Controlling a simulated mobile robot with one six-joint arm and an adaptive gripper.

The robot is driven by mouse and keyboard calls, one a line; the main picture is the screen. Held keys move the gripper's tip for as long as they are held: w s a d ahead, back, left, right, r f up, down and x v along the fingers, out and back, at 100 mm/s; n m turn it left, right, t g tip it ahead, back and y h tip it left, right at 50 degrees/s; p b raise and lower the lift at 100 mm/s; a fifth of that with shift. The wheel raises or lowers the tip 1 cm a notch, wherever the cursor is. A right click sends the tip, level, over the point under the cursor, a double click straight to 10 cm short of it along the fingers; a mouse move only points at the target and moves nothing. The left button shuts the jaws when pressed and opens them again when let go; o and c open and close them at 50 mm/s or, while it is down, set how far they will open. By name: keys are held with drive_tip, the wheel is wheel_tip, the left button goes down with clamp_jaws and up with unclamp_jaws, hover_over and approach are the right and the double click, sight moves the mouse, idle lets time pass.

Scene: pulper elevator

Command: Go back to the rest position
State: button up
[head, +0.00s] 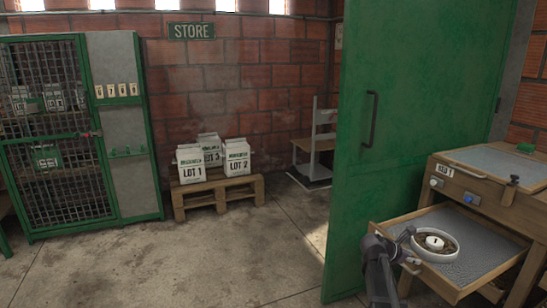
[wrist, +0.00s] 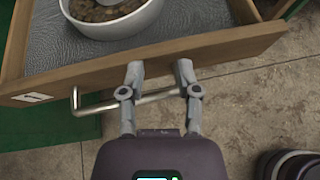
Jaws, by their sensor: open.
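My gripper (wrist: 159,72) is open, with its two fingers apart and nothing held between them. In the wrist view its tips are over the front board of an open wooden drawer (wrist: 225,44). The drawer's metal bar handle (wrist: 92,106) passes behind the fingers; I cannot tell whether they touch it. In the head view my gripper (head: 407,254) is at the front left of the drawer (head: 480,268), at lower right. A round white dish (head: 451,253) with brown contents lies in the drawer; the wrist view shows only part of it.
A tall green door (head: 410,120) stands left of the wooden workbench (head: 500,190). A pallet (head: 215,196) with white LOT boxes stands by the brick wall. A green mesh cage (head: 55,140) is at left. Concrete floor (head: 240,255) is free in the middle.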

drive_tip(key=s+a+f+m+g+y, duration=0.1)
drive_tip(key=s+a+f+m+y, duration=0.25)
drive_tip(key=s+a+m, duration=0.5)
drive_tip(key=s+a+f+m+g+y, duration=0.1)
drive_tip(key=s+a+f+m+y, duration=0.3)
drive_tip(key=a, duration=0.7)
drive_tip(key=s+a+f+m+g+y, duration=0.1)
drive_tip(key=s+a+f+m+y, duration=0.1)
drive_tip(key=s+a+m+y, duration=0.5)
wheel_tip(320, 180, up, 34)
drive_tip(key=w+a+h+p, duration=0.1)
drive_tip(key=a+h+p, duration=0.1)
drive_tip(key=p, duration=3.3)
drive_tip(key=shift+r+m, duration=0.2)
drive_tip(key=shift+m, duration=0.15)
drive_tip(key=shift+d, duration=0.1)
